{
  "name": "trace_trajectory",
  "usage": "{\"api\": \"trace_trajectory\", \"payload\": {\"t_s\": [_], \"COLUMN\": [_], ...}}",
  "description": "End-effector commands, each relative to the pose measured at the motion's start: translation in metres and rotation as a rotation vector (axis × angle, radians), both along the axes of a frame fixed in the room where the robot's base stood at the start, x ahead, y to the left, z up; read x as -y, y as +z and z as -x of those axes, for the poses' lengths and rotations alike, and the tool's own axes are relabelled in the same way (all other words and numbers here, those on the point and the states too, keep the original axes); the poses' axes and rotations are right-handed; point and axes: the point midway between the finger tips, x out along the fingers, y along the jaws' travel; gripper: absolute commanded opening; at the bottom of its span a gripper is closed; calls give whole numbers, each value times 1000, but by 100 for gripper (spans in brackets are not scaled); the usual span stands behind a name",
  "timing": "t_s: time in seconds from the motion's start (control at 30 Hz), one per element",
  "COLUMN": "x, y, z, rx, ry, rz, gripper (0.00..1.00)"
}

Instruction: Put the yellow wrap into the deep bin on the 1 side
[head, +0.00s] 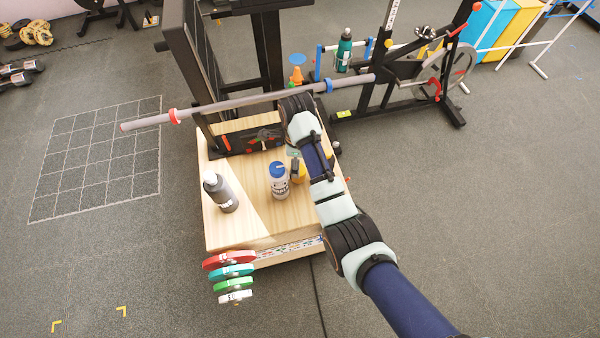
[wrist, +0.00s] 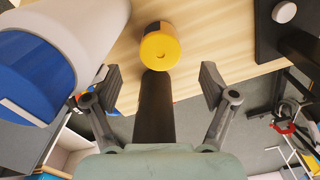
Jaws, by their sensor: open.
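The yellow wrap (wrist: 160,47) is a small roll on the wooden top, just beyond the fingertips in the wrist view. In the head view the yellow wrap (head: 299,174) is partly hidden beside my forearm. My gripper (wrist: 161,82) is open, with one finger on each side and the wrap ahead of the gap, not between the pads. A dark bar shape runs up the middle between the fingers, its end close to the wrap; I cannot tell what it is. I cannot make out a 1 mark or tell which container is the deep bin.
A black organizer (head: 235,130) and a barbell (head: 245,100) are behind. Coloured weight plates (head: 230,270) are at front left.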

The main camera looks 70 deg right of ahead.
Motion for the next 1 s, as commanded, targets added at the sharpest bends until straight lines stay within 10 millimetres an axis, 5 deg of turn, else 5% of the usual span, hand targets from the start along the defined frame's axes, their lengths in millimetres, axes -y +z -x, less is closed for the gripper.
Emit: {"api": "trace_trajectory", "payload": {"t_s": [0.43, 0.7, 1.0], "x": [0, 1, 1], "y": [-56, -61, -61], "z": [2, 1, 1], "rx": [0, 1, 1], "ry": [2, 2, 2], "rz": [-1, 1, 1], "gripper": [84, 84, 35]}}
